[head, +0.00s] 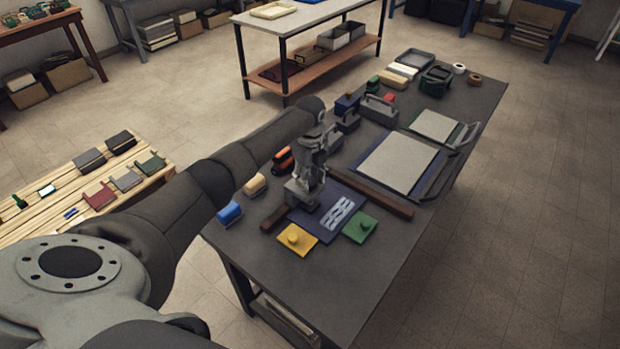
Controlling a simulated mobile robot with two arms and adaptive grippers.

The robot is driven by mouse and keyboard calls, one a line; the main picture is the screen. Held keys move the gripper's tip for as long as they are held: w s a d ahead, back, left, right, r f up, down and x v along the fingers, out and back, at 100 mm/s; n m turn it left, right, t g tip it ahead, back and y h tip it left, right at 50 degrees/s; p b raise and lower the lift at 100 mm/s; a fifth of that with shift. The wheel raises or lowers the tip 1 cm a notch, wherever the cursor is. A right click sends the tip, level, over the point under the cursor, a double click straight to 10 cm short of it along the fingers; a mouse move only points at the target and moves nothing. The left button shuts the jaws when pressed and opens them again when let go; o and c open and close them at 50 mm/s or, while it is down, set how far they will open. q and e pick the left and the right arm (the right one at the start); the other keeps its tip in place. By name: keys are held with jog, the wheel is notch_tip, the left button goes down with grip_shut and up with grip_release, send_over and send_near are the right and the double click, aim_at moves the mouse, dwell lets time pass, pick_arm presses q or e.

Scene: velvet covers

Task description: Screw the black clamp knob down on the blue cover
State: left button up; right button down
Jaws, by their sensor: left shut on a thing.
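My left gripper (302,204) points down over the near part of the dark table. It is shut, with a small dark thing at its fingertips that fits the black clamp knob; the fingers hide most of it. A dark blue flat piece (318,224) lies under and beside the gripper, which covers its left part. I cannot tell surely whether this is the blue cover or a base under it, nor whether the knob touches it. A pale slotted piece (340,212) lies on the blue surface. My right gripper is not in view.
A yellow cover with a knob (297,239) and a green one (360,227) lie close to the gripper. A brown bar (371,193) runs behind. Blue (229,213) and tan (254,185) blocks stand left. The table's near end (320,290) is clear.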

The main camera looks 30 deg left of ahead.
aim_at(310, 180)
pick_arm(q)
jog(key=shift+m, duration=0.6)
jog(key=o, duration=1.1)
jog(key=shift+c, duration=0.2)
notch_tip(310, 180, up, 12)
dwell(0.3)
